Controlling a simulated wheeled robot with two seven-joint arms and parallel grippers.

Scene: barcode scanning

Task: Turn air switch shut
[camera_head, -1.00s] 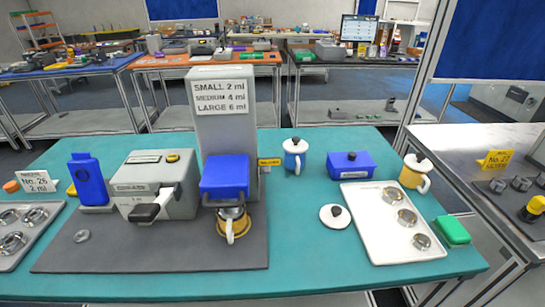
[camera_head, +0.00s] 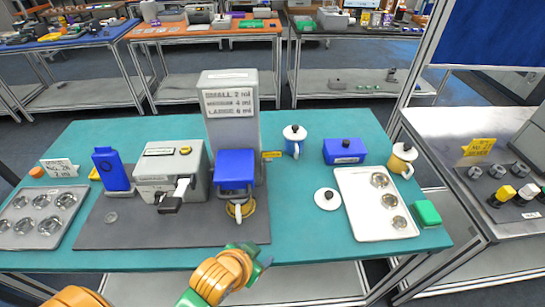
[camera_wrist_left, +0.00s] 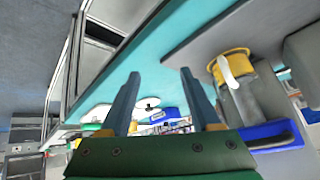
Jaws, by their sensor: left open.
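My left gripper (camera_head: 254,254) is at the front edge of the teal table, in front of the dispenser. In the left wrist view its two fingers (camera_wrist_left: 160,74) stand apart with nothing between them. No part is clearly marked as the air switch. A grey machine box (camera_head: 170,166) on the dark mat has a lever with a black grip (camera_head: 169,205) at its front. The gripper is right of this lever and apart from it. My right gripper is not in view.
A blue upright device (camera_head: 111,170) stands left of the grey box. Metal cups lie on trays at left (camera_head: 15,230) and right (camera_head: 350,190). A white lid (camera_head: 327,199), two mugs and a blue box (camera_head: 344,151) are at right.

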